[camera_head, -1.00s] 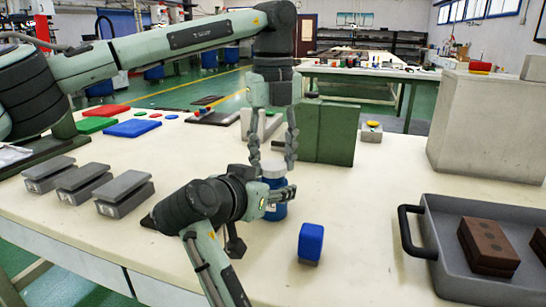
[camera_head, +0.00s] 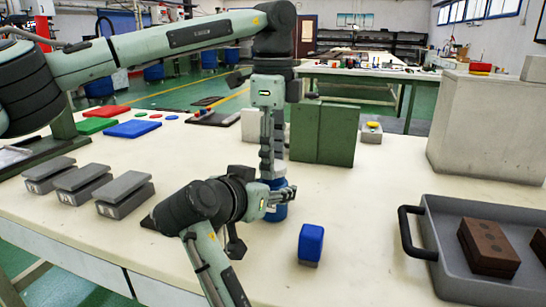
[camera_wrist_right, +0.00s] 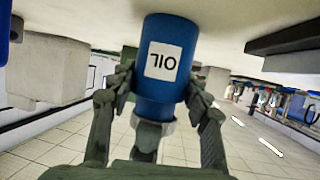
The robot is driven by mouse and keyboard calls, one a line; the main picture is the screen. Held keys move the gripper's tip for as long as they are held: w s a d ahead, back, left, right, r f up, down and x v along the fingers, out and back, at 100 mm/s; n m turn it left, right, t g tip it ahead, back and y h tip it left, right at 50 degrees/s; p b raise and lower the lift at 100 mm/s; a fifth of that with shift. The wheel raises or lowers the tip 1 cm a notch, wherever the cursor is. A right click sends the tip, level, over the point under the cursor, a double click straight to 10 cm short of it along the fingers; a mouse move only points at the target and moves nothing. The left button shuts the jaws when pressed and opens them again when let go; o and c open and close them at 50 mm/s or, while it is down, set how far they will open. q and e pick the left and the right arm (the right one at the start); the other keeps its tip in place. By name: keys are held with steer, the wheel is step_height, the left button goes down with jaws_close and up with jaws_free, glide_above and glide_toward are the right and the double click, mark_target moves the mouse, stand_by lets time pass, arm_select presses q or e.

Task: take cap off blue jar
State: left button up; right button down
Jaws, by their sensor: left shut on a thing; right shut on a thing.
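The blue jar (camera_head: 276,212) stands on the pale table in front of me. It also shows upside down in the right wrist view (camera_wrist_right: 170,75), with a white label reading OIL. My right gripper (camera_head: 279,196) is shut around the jar's body from the side; its fingers (camera_wrist_right: 160,85) touch both sides in the wrist view. My left gripper (camera_head: 272,172) points straight down over the jar's top and is shut on the cap, which the fingers mostly hide in the head view. A pale ring (camera_wrist_right: 150,126) shows at the jar's top end in the wrist view.
A blue block (camera_head: 311,243) stands to the right of the jar. A grey tray (camera_head: 425,215) with brown bricks is at the right. Green boxes (camera_head: 322,135) stand behind.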

arm_select(q)
steer(key=shift+r, duration=0.1)
steer(key=shift+r, duration=1)
steer(key=shift+r, duration=2)
arm_select(e)
steer(key=c, duration=0.6)
jaws_free()
steer(key=shift+c, duration=0.2)
steer(key=shift+s, duration=0.1)
steer(key=v, duration=1.1)
steer(key=shift+s+a, duration=0.2)
steer(key=shift+s, duration=0.1)
